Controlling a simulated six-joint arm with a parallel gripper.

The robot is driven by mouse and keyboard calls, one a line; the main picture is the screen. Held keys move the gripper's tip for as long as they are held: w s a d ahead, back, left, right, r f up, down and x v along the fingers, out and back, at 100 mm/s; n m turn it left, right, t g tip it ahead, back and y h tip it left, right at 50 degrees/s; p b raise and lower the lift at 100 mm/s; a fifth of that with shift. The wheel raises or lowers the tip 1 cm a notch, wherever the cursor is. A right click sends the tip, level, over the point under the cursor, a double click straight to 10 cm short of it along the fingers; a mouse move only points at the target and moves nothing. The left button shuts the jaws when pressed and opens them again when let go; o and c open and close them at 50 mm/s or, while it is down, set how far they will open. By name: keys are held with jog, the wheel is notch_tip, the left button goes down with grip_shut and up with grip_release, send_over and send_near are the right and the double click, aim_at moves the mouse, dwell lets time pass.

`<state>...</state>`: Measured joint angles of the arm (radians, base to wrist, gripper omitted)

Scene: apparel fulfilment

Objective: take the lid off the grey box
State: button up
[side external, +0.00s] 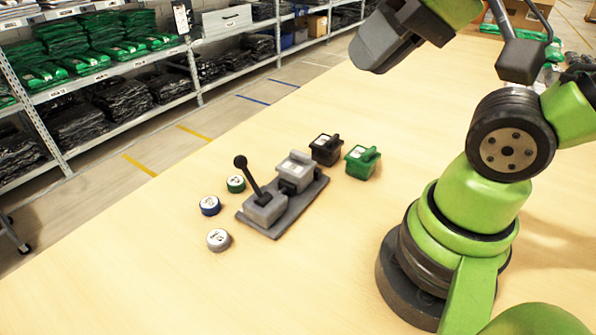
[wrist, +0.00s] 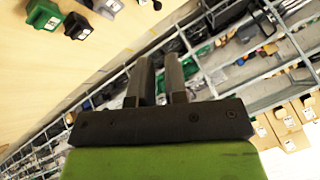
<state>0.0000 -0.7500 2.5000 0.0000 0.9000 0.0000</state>
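The grey box (side external: 297,168) sits at the far end of a dark grey base plate (side external: 284,222), in a darker holder. Its top carries a pale label and a grey raised part; the seam of the lid is too small to make out. In the wrist view the grey box (wrist: 108,7) is cut off by the top edge. My gripper (wrist: 159,62) is high above the table, well away from the box. Its two fingers are apart with a narrow gap and nothing between them.
A black-knobbed lever (side external: 250,178) rises from a grey block on the plate. A black box (side external: 326,150) and a green box (side external: 361,163) stand close behind. Green (side external: 236,184), blue (side external: 210,205) and grey (side external: 218,240) round pieces lie left. The front table is clear.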

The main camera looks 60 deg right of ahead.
jog(key=o, duration=1.5)
jog(key=shift+c, duration=0.2)
jog(key=n+g+h, duration=0.2)
jog(key=n+g, duration=0.2)
jog(key=g, duration=0.3)
send_over(296, 164)
jog(key=f, duration=1.9)
jog(key=shift+s+a+f, duration=0.15)
jog(key=shift+a+f, duration=0.1)
jog(key=shift+f, duration=0.15)
jog(key=shift+d+f, duration=0.15)
jog(key=shift+f, duration=1.3)
jog(key=shift+d+f, duration=0.1)
jog(key=shift+f, duration=1.3)
